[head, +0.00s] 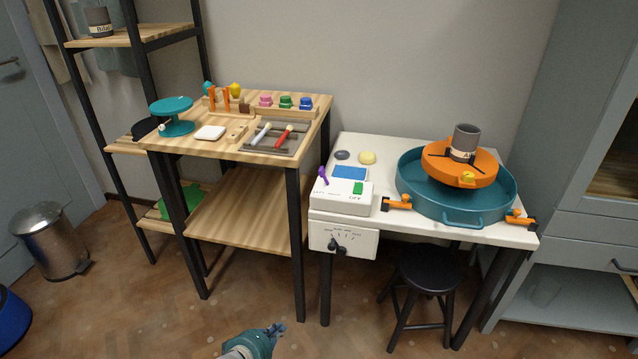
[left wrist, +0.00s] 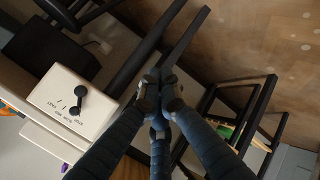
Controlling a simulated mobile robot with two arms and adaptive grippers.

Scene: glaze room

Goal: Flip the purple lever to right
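The purple lever (head: 322,174) stands on the left part of the top of a white control box (head: 342,203), its upper end leaning left. A purple bit of the lever shows at the bottom edge of the left wrist view (left wrist: 65,168). My left gripper (head: 276,331) is low at the bottom of the head view, in front of and well below the box, apart from the lever. In the left wrist view my left gripper (left wrist: 160,92) has its teal fingers drawn together at the tips, with nothing seen between them. My right gripper is not in view.
A teal basin (head: 415,190) stands right on the white table (head: 400,231). A black stool (head: 428,268) is below; a wooden table (head: 221,149) is left.

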